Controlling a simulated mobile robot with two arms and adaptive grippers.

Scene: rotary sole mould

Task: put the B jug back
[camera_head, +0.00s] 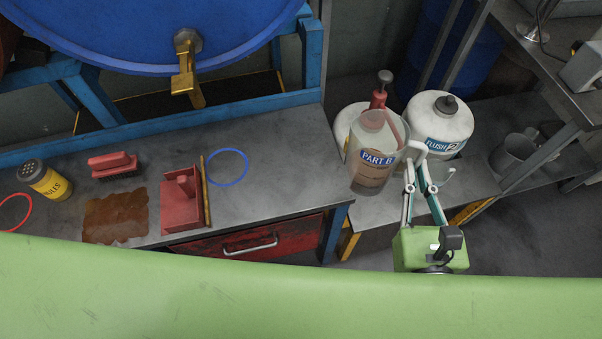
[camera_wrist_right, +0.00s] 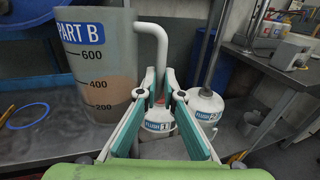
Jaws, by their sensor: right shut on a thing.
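The B jug (camera_head: 372,165) is a clear beaker with a blue "PART B" label and brownish liquid low inside. It is upright and also fills the left of the right wrist view (camera_wrist_right: 98,65). My right gripper (camera_head: 417,170) is shut on the jug's pale bent handle (camera_head: 418,148), with the jug to the left of the fingers. The handle runs down between the fingers in the wrist view (camera_wrist_right: 152,55). The jug appears raised in front of the flush bottles; its exact height is unclear. A blue ring (camera_head: 228,149) lies on the bench. My left gripper is not in view.
Flush bottle 2 (camera_head: 440,122) and a red-topped flush bottle (camera_head: 345,128) stand behind the jug. A grey mug (camera_head: 515,155) stands right.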

